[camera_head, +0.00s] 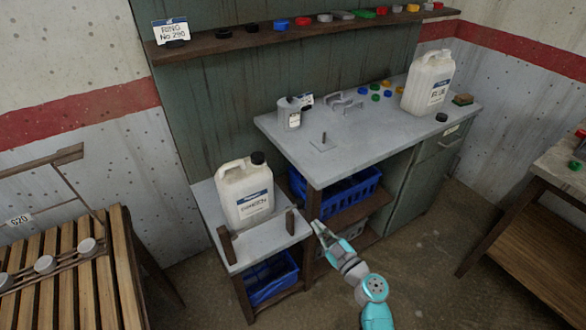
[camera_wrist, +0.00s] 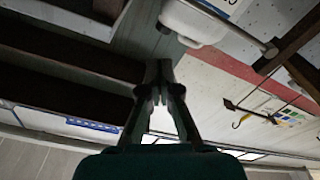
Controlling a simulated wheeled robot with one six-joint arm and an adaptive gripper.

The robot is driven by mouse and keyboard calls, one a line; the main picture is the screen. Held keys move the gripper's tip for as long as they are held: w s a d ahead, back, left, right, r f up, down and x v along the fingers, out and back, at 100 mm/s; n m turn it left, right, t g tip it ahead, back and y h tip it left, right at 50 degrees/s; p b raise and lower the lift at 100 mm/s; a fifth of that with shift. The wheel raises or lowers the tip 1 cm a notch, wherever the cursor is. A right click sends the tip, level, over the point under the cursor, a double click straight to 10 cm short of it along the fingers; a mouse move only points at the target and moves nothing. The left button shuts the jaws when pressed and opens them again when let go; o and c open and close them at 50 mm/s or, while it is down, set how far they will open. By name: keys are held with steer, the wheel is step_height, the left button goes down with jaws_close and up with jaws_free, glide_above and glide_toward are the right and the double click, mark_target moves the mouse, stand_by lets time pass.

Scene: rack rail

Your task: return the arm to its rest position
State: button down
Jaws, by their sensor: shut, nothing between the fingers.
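My gripper (camera_head: 318,227) is shut and empty. In the head view it is at the front right corner of the low side table (camera_head: 262,246), with my turquoise arm reaching up from the bottom edge. In the wrist view my gripper (camera_wrist: 158,68) shows its fingers meeting at the tips, with nothing between them. A white jug with a black cap (camera_head: 245,195) stands upright on the low side table, left of my gripper and apart from it. Part of a white jug (camera_wrist: 195,22) also shows at the top of the wrist view.
A grey workbench (camera_head: 350,140) behind holds a second white jug (camera_head: 428,85), a grey can (camera_head: 289,113) and several coloured caps. Blue crates (camera_head: 340,195) sit below. A slatted bench (camera_head: 75,275) is at left, another table (camera_head: 565,170) at right. Floor between is clear.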

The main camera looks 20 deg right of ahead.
steer(key=s+a+f+m+g+h, duration=0.1)
steer(key=s+f+m+h, duration=0.15)
steer(key=s, duration=0.65)
steer(key=s+a+f+m+g+h, duration=0.15)
steer(key=s+f, duration=0.25)
steer(key=s, duration=0.5)
steer(key=s+a+f+m+g+h, duration=0.1)
steer(key=s+f+m, duration=0.15)
steer(key=s, duration=0.65)
steer(key=s+r+m, duration=0.2)
steer(key=s+r, duration=1.4)
steer(key=s, duration=0.4)
steer(key=shift+s+r+h, duration=0.3)
steer(key=shift+r+h, duration=0.05)
steer(key=shift+h, duration=0.05)
steer(key=shift+a+m+t, duration=0.1)
steer(key=shift+m+t, duration=0.15)
